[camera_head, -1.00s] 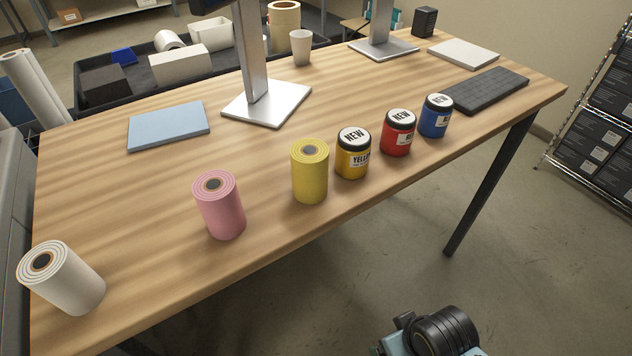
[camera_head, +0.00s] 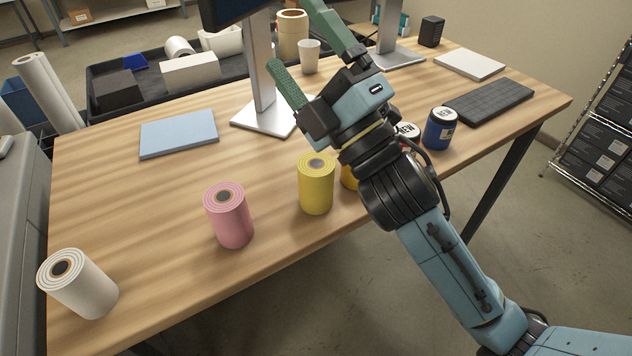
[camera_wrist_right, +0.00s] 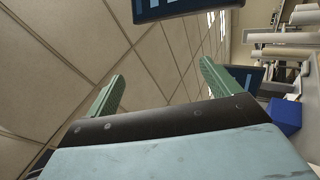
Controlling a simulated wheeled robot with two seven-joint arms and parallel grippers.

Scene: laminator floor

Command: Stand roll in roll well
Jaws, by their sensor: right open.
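A white roll (camera_head: 84,288), a pink roll (camera_head: 230,218) and a yellow roll (camera_head: 316,188) stand on end along the front of the wooden desk (camera_head: 150,215). I cannot make out a roll well in either view. My right gripper (camera_head: 288,34) is open and empty above the desk, near the monitor stand, beyond the yellow roll. Its green fingers also show spread apart in the right wrist view (camera_wrist_right: 160,85), with nothing between them. My left gripper is not in view.
My right arm partly hides the yellow and red jars (camera_head: 409,131). A blue jar (camera_head: 439,128), keyboard (camera_head: 490,101), blue pad (camera_head: 178,134) and monitor stand (camera_head: 262,112) are on the desk. A black tray (camera_head: 105,112) is behind. A grey machine (camera_head: 20,220) stands left.

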